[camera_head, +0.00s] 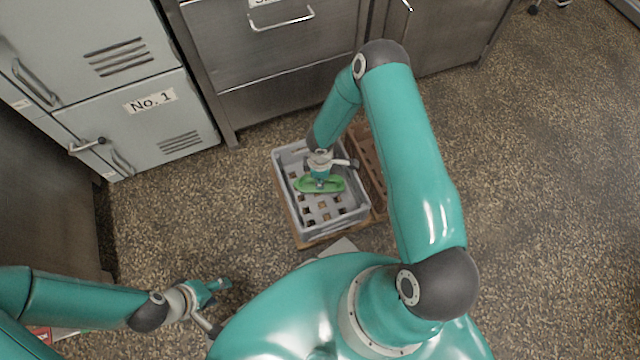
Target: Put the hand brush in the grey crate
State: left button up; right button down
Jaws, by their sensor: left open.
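The green hand brush (332,185) shows inside the outline of the grey crate (358,214). My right gripper (320,180) is directly over the brush and overlaps its middle. Its fingertips are too small and covered to show whether they grip the brush, and I cannot tell if the brush rests on the crate's floor. The crate is an open plastic box with a slotted floor. My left gripper (220,306) is open and empty, low at the left, well apart from the crate.
A brown crate (372,172) stands close behind and right of the grey one. Grey lockers (150,125) and steel drawers (285,60) line the back. The speckled floor (540,200) is clear at right. A pale flat thing (340,246) lies in front of the crate.

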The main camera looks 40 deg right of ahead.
jog(key=shift+f+b, duration=0.45)
jog(key=shift+f, duration=1.25)
jog(key=shift+f, duration=0.15)
jog(key=c, duration=1)
grip_release()
jog(key=shift+o, duration=0.2)
